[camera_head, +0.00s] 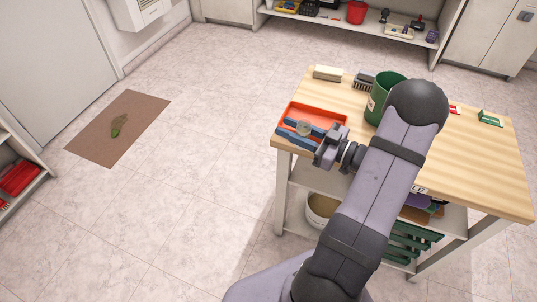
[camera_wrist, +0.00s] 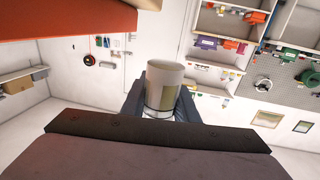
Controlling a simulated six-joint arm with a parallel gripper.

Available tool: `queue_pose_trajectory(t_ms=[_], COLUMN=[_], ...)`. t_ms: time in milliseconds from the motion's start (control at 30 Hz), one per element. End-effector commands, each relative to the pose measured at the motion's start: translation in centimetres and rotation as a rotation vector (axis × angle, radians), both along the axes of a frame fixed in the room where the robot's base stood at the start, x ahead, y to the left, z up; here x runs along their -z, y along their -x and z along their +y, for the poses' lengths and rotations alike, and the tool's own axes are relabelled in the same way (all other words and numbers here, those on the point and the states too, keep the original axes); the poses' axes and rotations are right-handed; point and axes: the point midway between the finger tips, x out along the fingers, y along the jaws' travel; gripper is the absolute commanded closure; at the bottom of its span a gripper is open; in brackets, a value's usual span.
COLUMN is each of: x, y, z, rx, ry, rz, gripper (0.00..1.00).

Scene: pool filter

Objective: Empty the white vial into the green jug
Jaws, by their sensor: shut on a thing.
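The white vial (camera_wrist: 163,88) is a pale cylinder with a label, held between the fingers of my gripper (camera_wrist: 160,105) in the wrist view. In the head view, my gripper (camera_head: 303,129) is shut on the vial (camera_head: 304,128) at the orange tray, and only the vial's round end shows. I cannot tell its exact height over the tray or what is inside. The green jug (camera_head: 378,97) stands upright on the workbench, right of my gripper and apart from it. It carries a pale label, and my arm hides part of it.
The orange tray (camera_head: 318,108) lies at the left end of the wooden workbench (camera_head: 480,160). A pale block (camera_head: 327,73) and a dark brush (camera_head: 364,80) lie behind it. A green card (camera_head: 490,118) is at the right. A shelf with a bucket (camera_head: 319,207) is below.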

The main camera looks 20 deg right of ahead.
Motion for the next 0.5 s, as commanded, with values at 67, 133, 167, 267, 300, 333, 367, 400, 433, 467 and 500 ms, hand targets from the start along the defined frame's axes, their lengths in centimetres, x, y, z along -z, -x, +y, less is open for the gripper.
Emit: queue_pose_trajectory(t_ms=[67, 133, 167, 267, 300, 333, 367, 400, 433, 467, 500], x=[-2.7, -4.6, -5.2, -7.8, -8.5, -9.2, -10.0, -10.5, -11.0, -11.6, -11.9], y=[-1.1, -2.0, -2.4, -3.6, -4.1, -4.4, -4.6, -5.1, -5.4, -5.6, -5.9], z=[-2.7, -5.1, -6.1, -9.6, -11.0, -12.1, -13.1, -14.6, -15.6, -16.6, -18.0], rx=[0.076, 0.143, 0.174, 0.282, 0.329, 0.363, 0.396, 0.445, 0.480, 0.514, 0.562], ry=[0.006, 0.005, 0.006, 0.004, 0.005, 0.005, 0.002, 0.004, 0.003, 0.001, 0.001], rz=[-0.004, -0.006, -0.004, -0.007, -0.005, -0.006, -0.007, -0.006, -0.006, -0.006, -0.004], gripper=[0.96, 0.96, 0.96, 0.96, 0.96, 0.96, 0.96, 0.96, 0.96, 0.96, 0.96])
